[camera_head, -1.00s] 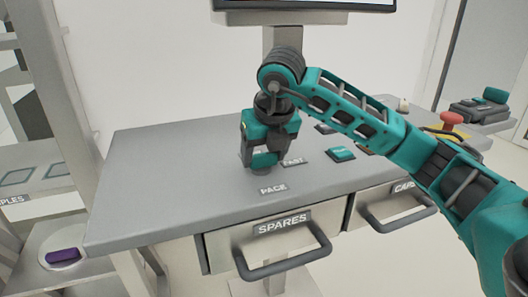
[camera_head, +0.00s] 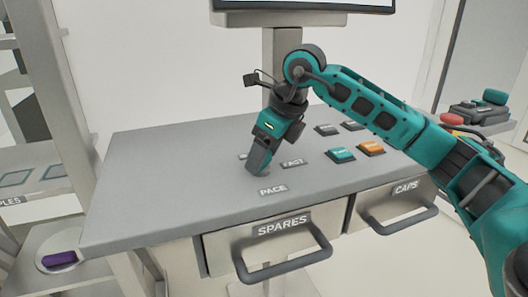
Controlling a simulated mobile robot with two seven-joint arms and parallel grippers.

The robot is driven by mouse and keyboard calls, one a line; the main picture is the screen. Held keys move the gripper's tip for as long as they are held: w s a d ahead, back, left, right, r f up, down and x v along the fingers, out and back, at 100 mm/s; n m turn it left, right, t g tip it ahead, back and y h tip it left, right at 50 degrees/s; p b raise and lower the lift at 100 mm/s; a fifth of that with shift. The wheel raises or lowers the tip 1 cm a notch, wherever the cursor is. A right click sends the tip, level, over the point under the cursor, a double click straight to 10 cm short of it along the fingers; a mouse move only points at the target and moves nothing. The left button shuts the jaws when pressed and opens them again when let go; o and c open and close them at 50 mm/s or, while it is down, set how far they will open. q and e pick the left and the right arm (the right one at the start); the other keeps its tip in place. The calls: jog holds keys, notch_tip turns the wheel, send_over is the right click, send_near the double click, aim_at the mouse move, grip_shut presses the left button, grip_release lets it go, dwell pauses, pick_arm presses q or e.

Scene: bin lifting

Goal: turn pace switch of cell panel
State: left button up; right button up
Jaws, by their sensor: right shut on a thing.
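The cell panel (camera_head: 180,170) is a grey sloped desk top. Its PACE label (camera_head: 272,189) lies near the front edge, and the FAST label (camera_head: 292,162) lies just right of my gripper. Another label on the left is mostly hidden behind the gripper. My right gripper (camera_head: 257,168) points down at the panel between these labels, its fingers shut on the pace switch. The fingers hide nearly all of the switch, so its exact angle cannot be told. My left gripper is not in view.
A teal button (camera_head: 341,153) and an orange button (camera_head: 371,148) sit right of the gripper. The SPARES drawer (camera_head: 270,245) and CAPS drawer (camera_head: 395,205) have handles jutting out below. A monitor post stands behind. The panel's left half is clear.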

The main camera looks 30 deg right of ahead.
jog(key=shift+w+r+n+y, duration=0.1)
jog(key=shift+n+y, duration=0.2)
jog(key=shift+n, duration=0.6)
jog(key=n+g+p, duration=0.1)
jog(key=n, duration=0.1)
jog(key=shift+w+n+y, duration=0.1)
jog(key=shift+n+y, duration=0.3)
jog(key=shift+n+g+p, duration=0.5)
jog(key=shift+n+p, duration=0.15)
jog(key=shift+n, duration=0.55)
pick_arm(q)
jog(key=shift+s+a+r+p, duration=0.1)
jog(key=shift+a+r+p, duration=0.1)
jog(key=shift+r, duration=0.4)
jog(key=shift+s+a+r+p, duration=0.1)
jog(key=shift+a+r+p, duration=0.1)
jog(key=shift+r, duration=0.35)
pick_arm(e)
jog(key=shift+w+n+g+y, duration=0.15)
jog(key=shift+n+g+y, duration=0.25)
jog(key=shift+n, duration=0.9)
jog(key=o, duration=1)
jog(key=shift+o, duration=0.2)
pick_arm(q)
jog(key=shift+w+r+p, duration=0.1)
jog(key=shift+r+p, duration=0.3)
pick_arm(e)
jog(key=v, duration=1.2)
jog(key=shift+d+r, duration=0.15)
jog(key=shift+r, duration=0.2)
